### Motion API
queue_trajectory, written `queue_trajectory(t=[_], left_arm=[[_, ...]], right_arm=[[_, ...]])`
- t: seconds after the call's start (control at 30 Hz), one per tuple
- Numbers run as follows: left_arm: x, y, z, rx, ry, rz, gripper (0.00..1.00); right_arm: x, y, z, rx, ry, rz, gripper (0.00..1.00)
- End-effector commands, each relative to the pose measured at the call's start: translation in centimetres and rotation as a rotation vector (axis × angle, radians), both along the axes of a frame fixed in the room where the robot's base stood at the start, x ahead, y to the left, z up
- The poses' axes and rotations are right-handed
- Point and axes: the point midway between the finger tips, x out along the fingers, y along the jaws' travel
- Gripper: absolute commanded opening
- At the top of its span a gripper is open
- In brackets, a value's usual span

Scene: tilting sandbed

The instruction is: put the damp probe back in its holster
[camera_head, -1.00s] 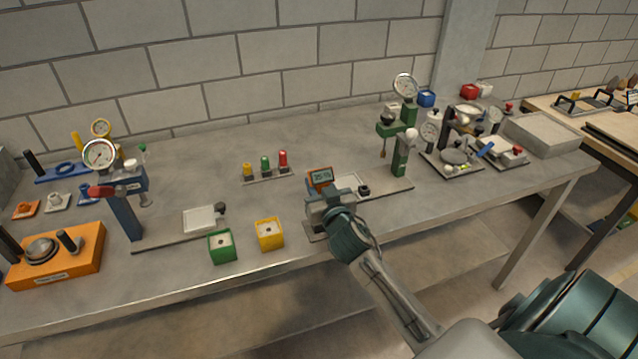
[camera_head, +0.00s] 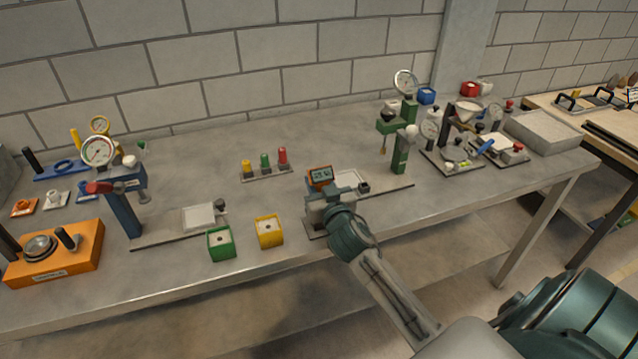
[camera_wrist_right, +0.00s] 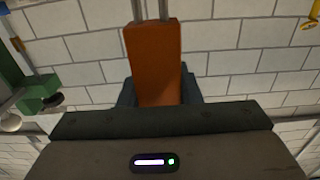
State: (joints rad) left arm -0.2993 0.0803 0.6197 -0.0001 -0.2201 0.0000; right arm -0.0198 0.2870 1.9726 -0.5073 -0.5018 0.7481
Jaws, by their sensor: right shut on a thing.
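The damp probe (camera_head: 320,176) is an orange block with a small lit display, at the middle of the head view. My right gripper (camera_head: 322,202) is shut on it, just below the display. In the right wrist view the probe (camera_wrist_right: 158,62) is a plain orange block with two metal prongs running off the top of the picture. My right gripper (camera_wrist_right: 158,95) lies around its lower end there. A thin grey plate (camera_head: 315,231) shows just below the gripper; I cannot tell whether it belongs to the holster. The holster is not clearly visible. My left gripper is out of view.
A green gauge stand (camera_head: 400,150) is right of the gripper, and a blue gauge stand (camera_head: 124,210) stands left. Yellow (camera_head: 269,231) and green (camera_head: 221,243) boxes sit near the front edge. Coloured plugs (camera_head: 265,165) stand behind. The table's back middle is clear.

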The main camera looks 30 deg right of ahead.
Motion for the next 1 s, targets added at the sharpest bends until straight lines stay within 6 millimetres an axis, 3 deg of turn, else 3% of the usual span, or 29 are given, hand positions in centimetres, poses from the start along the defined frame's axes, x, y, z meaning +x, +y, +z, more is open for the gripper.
queue_trajectory(t=[1.0], left_arm=[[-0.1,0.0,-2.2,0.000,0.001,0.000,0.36]], right_arm=[[0.0,0.0,-2.2,0.000,-0.001,0.000,0.14]])
